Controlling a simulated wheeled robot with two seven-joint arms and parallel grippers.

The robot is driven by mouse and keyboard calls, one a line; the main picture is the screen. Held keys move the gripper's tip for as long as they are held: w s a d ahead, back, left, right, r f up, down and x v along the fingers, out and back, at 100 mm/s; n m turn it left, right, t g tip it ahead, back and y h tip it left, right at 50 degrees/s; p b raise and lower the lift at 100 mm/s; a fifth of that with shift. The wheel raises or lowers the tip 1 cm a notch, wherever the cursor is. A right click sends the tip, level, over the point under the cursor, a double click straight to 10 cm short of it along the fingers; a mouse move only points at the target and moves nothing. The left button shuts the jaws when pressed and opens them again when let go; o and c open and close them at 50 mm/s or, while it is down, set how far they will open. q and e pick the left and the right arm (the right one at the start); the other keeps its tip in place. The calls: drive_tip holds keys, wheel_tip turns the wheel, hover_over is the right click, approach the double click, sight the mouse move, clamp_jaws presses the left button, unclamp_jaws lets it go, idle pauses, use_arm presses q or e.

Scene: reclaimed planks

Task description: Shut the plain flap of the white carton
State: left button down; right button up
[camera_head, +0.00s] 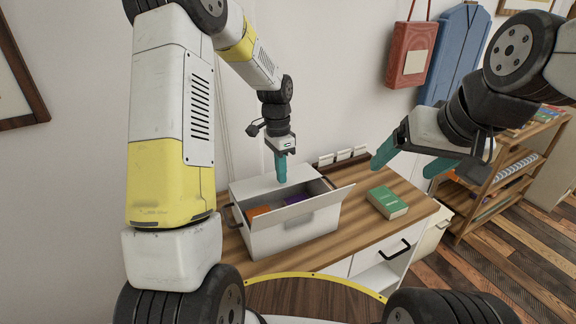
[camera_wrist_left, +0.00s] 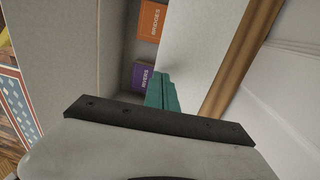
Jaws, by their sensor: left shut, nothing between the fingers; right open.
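The white carton (camera_head: 290,238) stands on a wooden-topped cabinet. Its rear flap (camera_head: 262,187) looks plain and lies nearly level over the back part of the opening. The front flap (camera_head: 335,199) sticks outward, leaving a gap. Inside show an orange item (camera_head: 259,211) and a purple item (camera_head: 297,199); in the left wrist view they read BRIDGES (camera_wrist_left: 152,20) and RIVERS (camera_wrist_left: 144,76). My left gripper (camera_head: 281,180) is shut and empty, pointing down at the rear flap; I cannot tell if it touches. My right gripper (camera_head: 411,162) is open and empty, in the air to the right.
A green book (camera_head: 387,203) lies on the wooden top (camera_head: 410,190), right of the carton. A shelf unit (camera_head: 500,180) stands at the right. A red bag (camera_head: 411,55) and a blue garment (camera_head: 458,50) hang on the wall.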

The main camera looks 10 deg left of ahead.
use_arm(q)
drive_tip(key=shift+s+f, duration=0.1)
drive_tip(key=shift+f, duration=0.4)
